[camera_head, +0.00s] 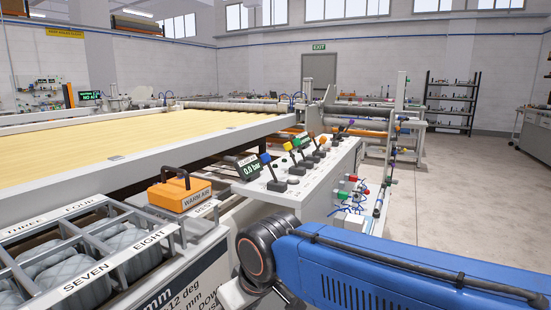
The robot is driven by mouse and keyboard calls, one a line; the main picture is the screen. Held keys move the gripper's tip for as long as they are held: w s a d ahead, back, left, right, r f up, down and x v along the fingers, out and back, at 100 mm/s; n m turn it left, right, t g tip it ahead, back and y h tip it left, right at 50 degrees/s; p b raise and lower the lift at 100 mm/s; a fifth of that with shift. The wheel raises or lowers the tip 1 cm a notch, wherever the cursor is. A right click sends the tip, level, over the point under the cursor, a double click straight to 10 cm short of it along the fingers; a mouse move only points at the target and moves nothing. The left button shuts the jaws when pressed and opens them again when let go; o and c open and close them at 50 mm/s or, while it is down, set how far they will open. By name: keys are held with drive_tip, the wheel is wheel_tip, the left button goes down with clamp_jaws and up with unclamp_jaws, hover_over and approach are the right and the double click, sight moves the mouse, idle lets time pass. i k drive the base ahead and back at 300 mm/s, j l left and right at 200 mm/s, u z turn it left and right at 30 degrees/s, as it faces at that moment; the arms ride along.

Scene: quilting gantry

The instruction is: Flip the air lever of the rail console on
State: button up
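The rail console (312,190) is a white box along the near right edge of the quilting table. A row of black-based levers with coloured knobs stands on its top. The closest is a lever with a blue knob (265,158), and a yellow-knobbed lever (287,147) stands just behind it. Orange, green and other knobs follow further back. The lever labels are too small to read, so I cannot tell which is the air lever. My blue arm crosses the lower right; my gripper is out of view.
An orange "WARM AIR" box (180,193) stands at the near left, by a rack (100,262) of grey quilted rolls. The wide yellow table (130,138) fills the left. A small display (90,95) reads NO AIR. Open floor (445,200) lies at right.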

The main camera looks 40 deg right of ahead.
sight(265, 157)
drive_tip(key=i+j+z, duration=0.1)
drive_tip(key=j+z, duration=0.2)
drive_tip(key=z, duration=0.15)
drive_tip(key=i+j+z, duration=0.1)
drive_tip(key=j+z, duration=0.65)
drive_tip(key=z, duration=0.2)
